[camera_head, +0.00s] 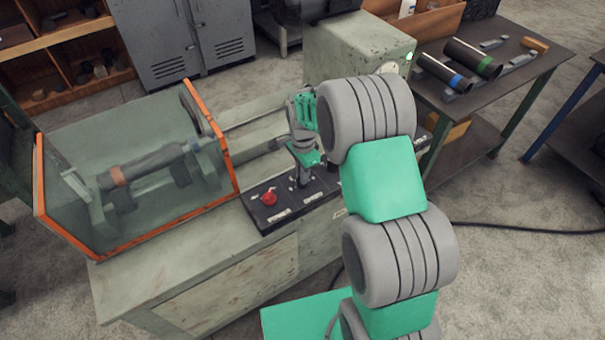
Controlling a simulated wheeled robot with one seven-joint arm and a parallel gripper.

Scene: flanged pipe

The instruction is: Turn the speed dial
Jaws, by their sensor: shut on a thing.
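My gripper (303,178) points down at the black control panel (266,221) on the front edge of the pale green machine. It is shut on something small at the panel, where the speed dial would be. The dial itself is hidden behind my fingers, so I cannot see its setting. A red button (269,198) stands on the panel to the left of my gripper, apart from it. White labels lie along the panel's front. My arm hides the panel's right end.
An orange-framed clear guard (130,165) covers a pipe (150,163) on the machine's left. A grey-green housing (345,55) stands behind my arm. At right, a dark table (520,70) holds two dark cylinders with blue and green bands. A black cable crosses the floor.

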